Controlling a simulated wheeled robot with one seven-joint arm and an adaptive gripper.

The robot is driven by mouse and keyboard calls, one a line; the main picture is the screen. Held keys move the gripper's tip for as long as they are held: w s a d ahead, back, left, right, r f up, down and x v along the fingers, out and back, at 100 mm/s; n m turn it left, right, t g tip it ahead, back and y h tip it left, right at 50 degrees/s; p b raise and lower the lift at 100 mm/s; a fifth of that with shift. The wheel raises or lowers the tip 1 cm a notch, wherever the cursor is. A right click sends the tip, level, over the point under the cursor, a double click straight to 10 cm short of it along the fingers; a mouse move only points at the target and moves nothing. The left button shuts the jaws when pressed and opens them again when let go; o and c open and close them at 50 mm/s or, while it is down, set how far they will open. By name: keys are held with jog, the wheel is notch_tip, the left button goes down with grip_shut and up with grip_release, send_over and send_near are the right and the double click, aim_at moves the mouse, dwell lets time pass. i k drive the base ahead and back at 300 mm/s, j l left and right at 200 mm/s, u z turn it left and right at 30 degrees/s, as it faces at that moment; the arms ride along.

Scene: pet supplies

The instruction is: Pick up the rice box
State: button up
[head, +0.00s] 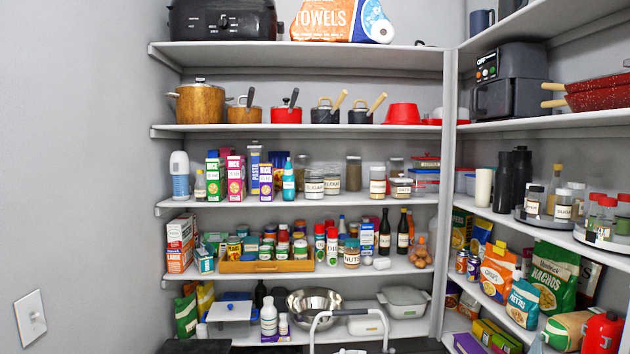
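Several slim boxes stand upright on the middle shelf of the back wall. A green and white box (213,176) at the left reads RICE. A pink and white box (235,178) beside it also reads RICE. A purple box (266,182) further right also seems to read RICE. A taller blue box reading PASTA (254,170) stands between the pink and purple ones. My gripper does not show in the head view.
A white and blue container (180,176) stands left of the boxes, and a teal bottle (289,180) and labelled jars (314,184) stand to the right. The shelf above holds pots (285,110). The shelf below is crowded with cans and bottles. A grey wall (75,150) bounds the left.

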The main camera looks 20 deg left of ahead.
aim_at(215, 167)
jog(key=u, duration=1.2)
jog(key=j+z, duration=0.2)
jog(key=z, duration=3.35)
jog(key=j+u, duration=0.1)
jog(key=u, duration=2.95)
jog(key=i+u, duration=0.1)
jog(key=u, duration=0.3)
jog(key=i+z, duration=0.2)
jog(key=i, duration=0.35)
jog(key=i+j+z, duration=0.2)
jog(key=i, duration=0.3)
jog(key=i+j+z, duration=0.25)
jog(key=i, duration=0.3)
